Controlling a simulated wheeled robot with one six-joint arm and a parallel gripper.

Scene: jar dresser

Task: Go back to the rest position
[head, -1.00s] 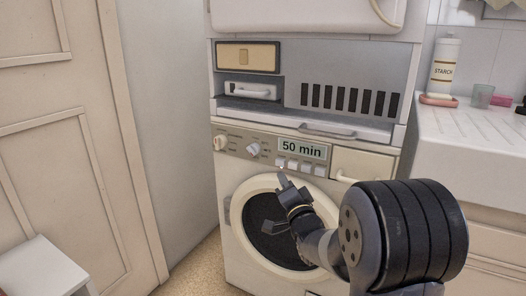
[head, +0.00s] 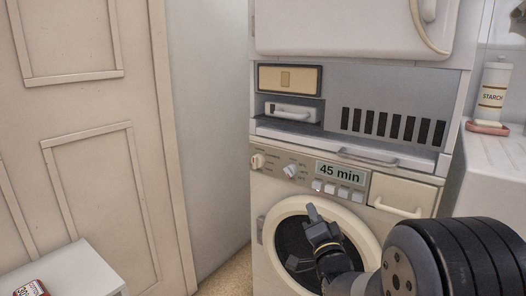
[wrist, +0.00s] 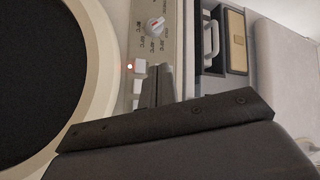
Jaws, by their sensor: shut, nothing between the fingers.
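My gripper (head: 306,236) is shut and empty in front of the washing machine (head: 262,205), low in the head view by the round door. In the wrist view my gripper (wrist: 155,72) points at the control panel, close to the white buttons and a small red light (wrist: 130,67). I cannot tell whether the fingertips touch the panel. The display (head: 340,173) reads 45 min. My arm fills the lower right of the head view.
A counter (head: 500,165) with a starch bottle (head: 493,90) is at the right. Some floor shows between stand and washer.

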